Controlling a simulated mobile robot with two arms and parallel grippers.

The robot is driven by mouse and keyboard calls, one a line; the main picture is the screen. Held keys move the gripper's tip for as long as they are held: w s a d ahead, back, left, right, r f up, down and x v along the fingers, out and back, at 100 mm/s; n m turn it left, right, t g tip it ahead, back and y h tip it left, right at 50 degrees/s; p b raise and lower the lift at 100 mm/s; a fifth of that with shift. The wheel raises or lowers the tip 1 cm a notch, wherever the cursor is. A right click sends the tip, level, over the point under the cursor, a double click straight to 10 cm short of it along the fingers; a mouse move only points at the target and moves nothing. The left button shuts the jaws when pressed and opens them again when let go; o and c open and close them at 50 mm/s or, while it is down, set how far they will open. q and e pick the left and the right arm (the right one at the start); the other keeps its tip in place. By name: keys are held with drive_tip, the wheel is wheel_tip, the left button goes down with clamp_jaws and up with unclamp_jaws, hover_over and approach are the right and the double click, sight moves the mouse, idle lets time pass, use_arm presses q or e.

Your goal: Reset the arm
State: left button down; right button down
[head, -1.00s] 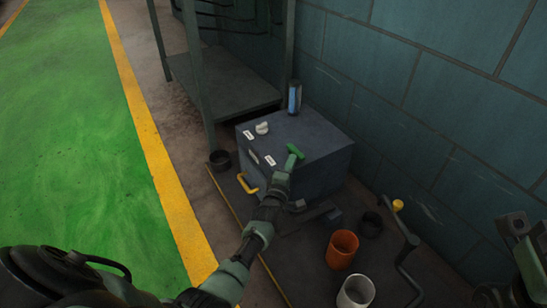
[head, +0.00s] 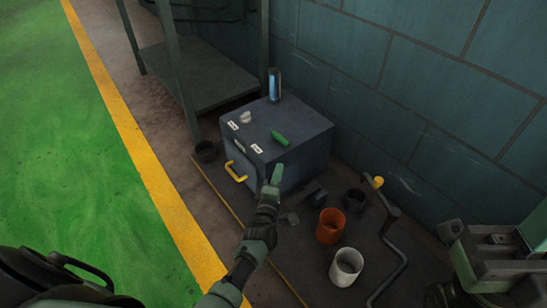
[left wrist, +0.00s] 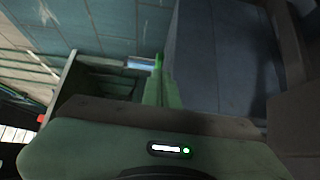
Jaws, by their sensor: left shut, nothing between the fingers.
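My left gripper (head: 276,174) is shut and empty. In the head view its fingertips appear in front of the dark blue box (head: 305,150), near its front right part, apart from the green handle (head: 280,138) on the box's top. In the left wrist view the shut green fingers (left wrist: 158,82) point up the picture, with a bluish surface beside them on the right. Part of my right arm shows at the lower right edge of the head view; whether its jaws are open or shut cannot be made out.
The box carries a white knob (head: 245,117), a yellow handle (head: 235,172) and a blue can (head: 274,84). An orange cup (head: 330,227), a white cup (head: 346,267), a dark cup (head: 354,200) and a crank with a yellow knob (head: 378,182) stand right. A shelf (head: 195,75) is behind.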

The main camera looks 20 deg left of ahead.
use_arm(q)
drive_tip(key=shift+s+d, duration=0.6)
drive_tip(key=shift+s, duration=0.05)
